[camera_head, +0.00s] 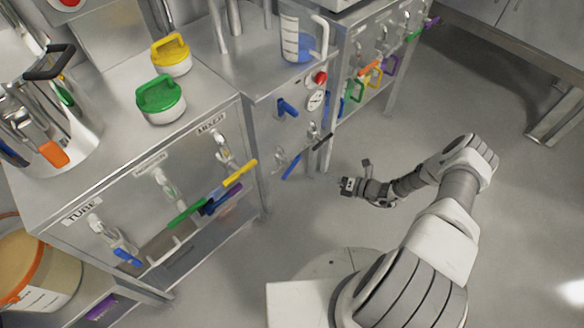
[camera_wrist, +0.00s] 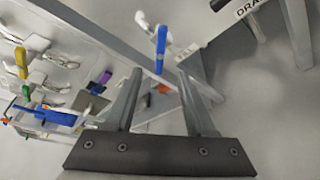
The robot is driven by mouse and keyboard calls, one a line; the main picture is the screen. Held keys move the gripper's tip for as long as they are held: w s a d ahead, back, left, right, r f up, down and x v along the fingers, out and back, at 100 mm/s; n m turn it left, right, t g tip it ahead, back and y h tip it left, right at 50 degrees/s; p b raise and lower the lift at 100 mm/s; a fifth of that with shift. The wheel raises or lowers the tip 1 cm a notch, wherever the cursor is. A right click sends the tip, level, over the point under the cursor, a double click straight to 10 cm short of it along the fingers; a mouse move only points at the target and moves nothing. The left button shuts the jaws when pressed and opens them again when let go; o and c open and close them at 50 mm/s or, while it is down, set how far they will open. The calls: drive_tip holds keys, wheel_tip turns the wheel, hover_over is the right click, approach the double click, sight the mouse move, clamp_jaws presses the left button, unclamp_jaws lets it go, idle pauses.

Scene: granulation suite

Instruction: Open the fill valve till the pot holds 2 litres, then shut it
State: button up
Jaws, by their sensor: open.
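A clear graduated pot (camera_head: 300,42) with a white handle stands on the middle bench and holds some blue liquid. Its exact level is too small to read. On the panel below are a blue valve handle (camera_head: 288,108), a gauge (camera_head: 315,100), and lower metal valves with a blue lever (camera_head: 291,166) and a black lever (camera_head: 322,141). In the wrist view, a blue handle (camera_wrist: 161,42) shows beyond my open fingers (camera_wrist: 160,78).
The left cabinet has several valves with green, yellow and blue levers, including a yellow lever (camera_head: 240,171). Green (camera_head: 160,97) and yellow (camera_head: 171,52) lidded items stand on top. A red button (camera_head: 320,77) is near the gauge. Open floor (camera_head: 390,135) lies right of the panel.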

sight(293, 168)
drive_tip(key=b+x, duration=0.2)
drive_tip(key=x, duration=0.9)
drive_tip(key=shift+w+a, duration=0.1)
drive_tip(key=shift+a, duration=0.1)
clamp_jaws()
